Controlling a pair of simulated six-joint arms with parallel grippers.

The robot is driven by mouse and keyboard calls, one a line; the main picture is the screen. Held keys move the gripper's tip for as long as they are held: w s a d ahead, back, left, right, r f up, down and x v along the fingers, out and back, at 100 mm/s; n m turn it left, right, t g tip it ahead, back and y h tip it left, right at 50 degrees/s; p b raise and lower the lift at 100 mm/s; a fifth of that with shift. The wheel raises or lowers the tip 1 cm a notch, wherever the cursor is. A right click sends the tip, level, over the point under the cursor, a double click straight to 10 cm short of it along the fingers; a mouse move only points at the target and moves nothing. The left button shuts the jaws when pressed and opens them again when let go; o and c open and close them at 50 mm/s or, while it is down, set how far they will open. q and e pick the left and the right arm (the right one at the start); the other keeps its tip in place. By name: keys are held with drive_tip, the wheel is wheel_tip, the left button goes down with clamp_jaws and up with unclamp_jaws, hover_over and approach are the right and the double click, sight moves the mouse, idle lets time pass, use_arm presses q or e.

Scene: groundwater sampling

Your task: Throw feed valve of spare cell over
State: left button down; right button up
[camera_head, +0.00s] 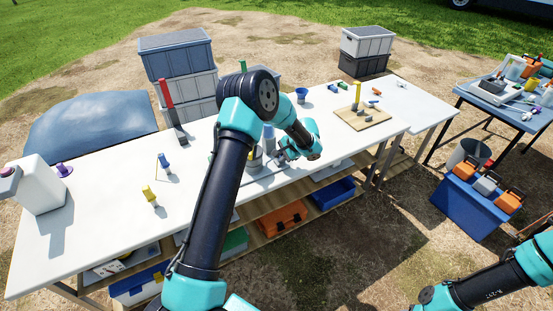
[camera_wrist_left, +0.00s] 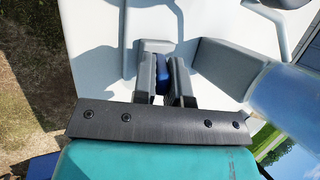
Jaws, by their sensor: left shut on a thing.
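My left gripper (camera_head: 287,154) is over the middle of the white table, beside a clear bluish cylinder that stands partly behind my arm. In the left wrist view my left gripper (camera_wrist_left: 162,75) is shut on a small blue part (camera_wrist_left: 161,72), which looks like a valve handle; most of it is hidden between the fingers. A large translucent blue cylinder with a grey end (camera_wrist_left: 285,100) is close to the right of the fingers. I cannot tell which cell the blue part belongs to. My right arm shows at the lower right, but its gripper is out of view.
The white table (camera_head: 110,225) holds a white jug (camera_head: 38,185), a red-topped upright post (camera_head: 170,105), a blue cup (camera_head: 301,95) and a wooden board (camera_head: 362,119). Grey crates (camera_head: 178,60) stand behind it. A blue box (camera_head: 470,205) stands on the ground at right.

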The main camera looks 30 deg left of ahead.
use_arm(q)
drive_tip(key=shift+s+d+f, duration=0.2)
drive_tip(key=shift+f, duration=0.05)
